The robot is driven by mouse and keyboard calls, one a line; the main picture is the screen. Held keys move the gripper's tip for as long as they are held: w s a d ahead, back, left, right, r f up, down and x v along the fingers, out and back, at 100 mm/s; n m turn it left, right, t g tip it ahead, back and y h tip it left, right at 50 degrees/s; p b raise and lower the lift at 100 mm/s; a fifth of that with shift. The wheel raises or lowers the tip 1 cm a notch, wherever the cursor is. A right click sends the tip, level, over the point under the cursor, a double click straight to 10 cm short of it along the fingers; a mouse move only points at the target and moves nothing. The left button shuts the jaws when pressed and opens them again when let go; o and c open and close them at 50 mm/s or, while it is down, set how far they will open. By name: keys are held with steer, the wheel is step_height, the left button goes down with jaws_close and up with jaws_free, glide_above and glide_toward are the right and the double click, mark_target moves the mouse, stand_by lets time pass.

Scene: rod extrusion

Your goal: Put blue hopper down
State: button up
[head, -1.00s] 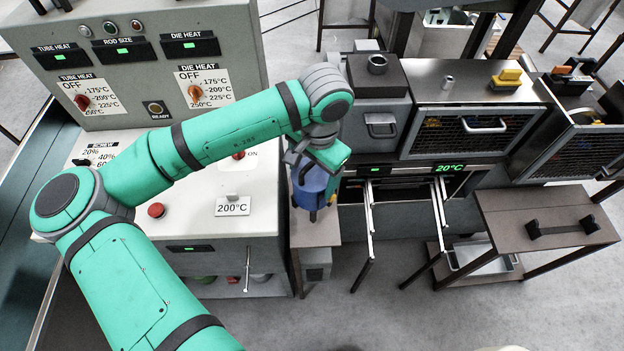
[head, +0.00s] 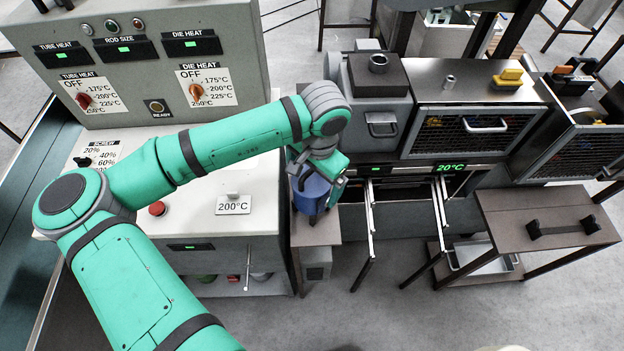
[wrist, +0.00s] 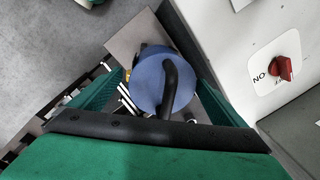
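The blue hopper (head: 309,192) is a blue rounded vessel with dark feet. It appears to stand upright on the small brown table (head: 318,234) beside the control cabinet. In the wrist view the hopper (wrist: 149,82) shows from above with its black curved handle (wrist: 171,85). My gripper (head: 322,178) is over the hopper. In the wrist view its green fingers (wrist: 160,78) are spread wide, one on each side of the hopper, and neither is closed on the handle. Part of the hopper is hidden behind the gripper in the head view.
The control cabinet (head: 225,265) stands close on the left, with a red button and a 200°C sign. The extruder (head: 378,100) and mesh-fronted box (head: 470,130) stand behind and right. Rails (head: 405,215) jut out right of the table. A brown side table (head: 540,215) is farther right.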

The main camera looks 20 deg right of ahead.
steer(key=shift+r, duration=0.1)
step_height(320, 180, up, 12)
steer(key=shift+s+d, duration=0.35)
steer(key=shift+s, duration=0.05)
steer(key=shift+d, duration=0.1)
steer(key=shift+s, duration=0.1)
stand_by(0.4)
